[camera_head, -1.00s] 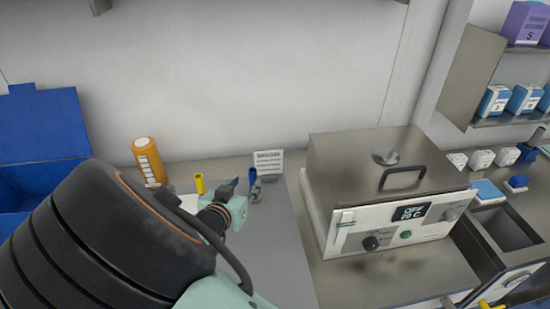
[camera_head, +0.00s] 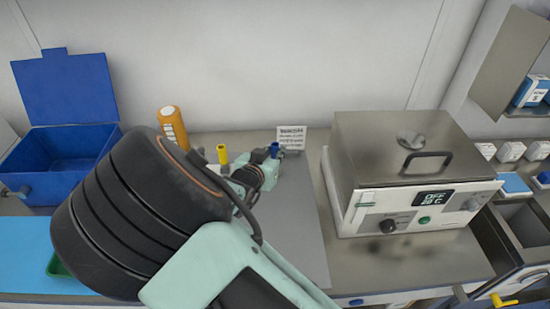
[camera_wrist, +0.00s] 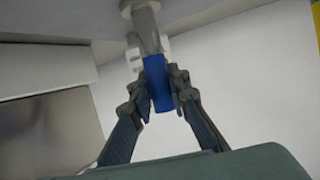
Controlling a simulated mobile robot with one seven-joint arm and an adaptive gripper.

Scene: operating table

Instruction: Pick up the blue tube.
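The blue tube (camera_head: 274,148) has a blue cap and stands upright at the back of the grey mat, just in front of a small white sign. In the wrist view the blue cap (camera_wrist: 158,82) sits between my two fingers, with its clear grey body running up to a round base. My gripper (camera_head: 266,160) is at the tube in the head view, partly hidden by its own wrist. In the wrist view my gripper (camera_wrist: 160,90) has a fingertip against each side of the cap, with no clear gap.
A yellow-capped tube (camera_head: 222,155) stands close left of my gripper. An orange bottle (camera_head: 172,126) and an open blue box (camera_head: 70,148) are further left. The white sign (camera_head: 291,137) is just behind. A metal water bath (camera_head: 392,150) stands to the right.

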